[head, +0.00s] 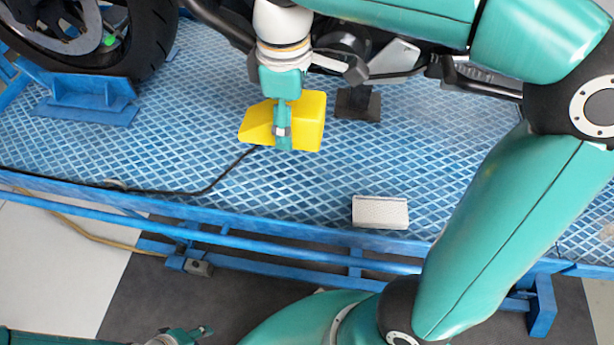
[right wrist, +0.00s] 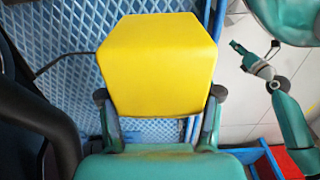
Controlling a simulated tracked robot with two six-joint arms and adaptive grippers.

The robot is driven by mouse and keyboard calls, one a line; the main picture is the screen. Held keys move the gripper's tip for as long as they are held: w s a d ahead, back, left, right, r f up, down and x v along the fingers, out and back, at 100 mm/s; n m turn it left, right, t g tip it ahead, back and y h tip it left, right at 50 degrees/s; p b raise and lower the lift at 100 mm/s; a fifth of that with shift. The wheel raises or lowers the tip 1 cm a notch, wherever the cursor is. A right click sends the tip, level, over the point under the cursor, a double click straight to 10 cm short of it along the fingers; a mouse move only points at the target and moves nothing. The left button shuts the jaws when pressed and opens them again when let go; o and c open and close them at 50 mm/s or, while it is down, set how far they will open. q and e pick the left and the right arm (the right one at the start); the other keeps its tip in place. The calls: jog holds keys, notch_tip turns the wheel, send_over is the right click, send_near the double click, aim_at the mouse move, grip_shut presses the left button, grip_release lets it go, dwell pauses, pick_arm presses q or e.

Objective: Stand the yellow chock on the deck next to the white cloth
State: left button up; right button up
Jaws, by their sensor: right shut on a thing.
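The yellow chock (head: 309,112) is a wedge-like block, held over the blue deck (head: 215,130). My right gripper (head: 283,140) is shut on it, and one finger crosses its front face. In the right wrist view the chock (right wrist: 158,62) sits between both fingertips. I cannot tell its exact height above the deck. The white cloth (head: 380,212) is a small folded block lying near the deck's front edge, to the right of and nearer than the chock. My left gripper (head: 200,332) is low at the bottom left, off the deck, empty; its opening is unclear.
A motorcycle wheel (head: 100,40) stands at the back left beside a blue bracket (head: 92,100). A black cable (head: 215,185) runs over the deck to the chock. Deck around the cloth's left side is clear.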

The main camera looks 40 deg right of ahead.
aim_at(293, 192)
notch_tip(293, 192, down, 19)
jog(key=b, duration=0.4)
jog(key=shift+w+a+r, duration=0.1)
jog(key=shift+r, duration=0.05)
jog(key=o, duration=1.5)
notch_tip(293, 192, up, 12)
jog(key=p, duration=0.2)
jog(key=shift+p, duration=0.3)
